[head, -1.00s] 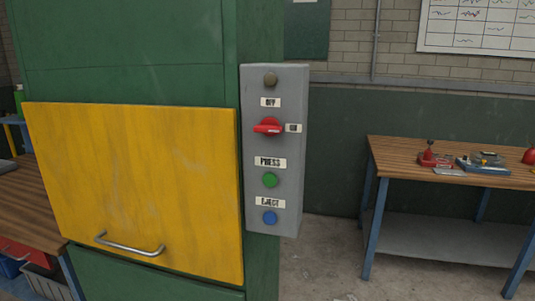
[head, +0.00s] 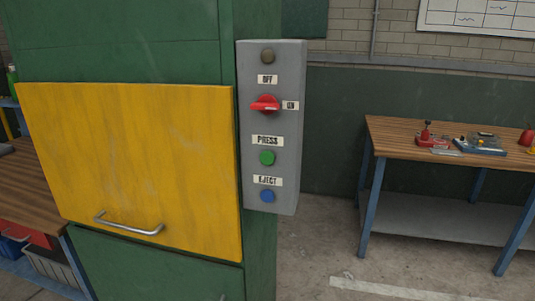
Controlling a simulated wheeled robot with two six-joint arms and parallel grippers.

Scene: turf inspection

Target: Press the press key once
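The press key is a round green button (head: 267,158) under the label PRESS (head: 267,141) on a grey control box (head: 289,130). The box is fixed to the right side of a green machine (head: 130,40). Above the key is a red rotary switch (head: 265,104) with the labels OFF and ON; its handle lies roughly horizontal. Below the key is a blue button (head: 267,196) under the label EJECT. A dark, unlit-looking round lamp or button (head: 267,56) sits at the top. Neither of my grippers shows.
A yellow door (head: 130,165) with a metal handle (head: 128,226) covers the machine's front and looks closed. A wooden workbench (head: 400,135) with red and blue tools stands at the right. Another bench (head: 30,190) is at the left. Floor between machine and right bench is clear.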

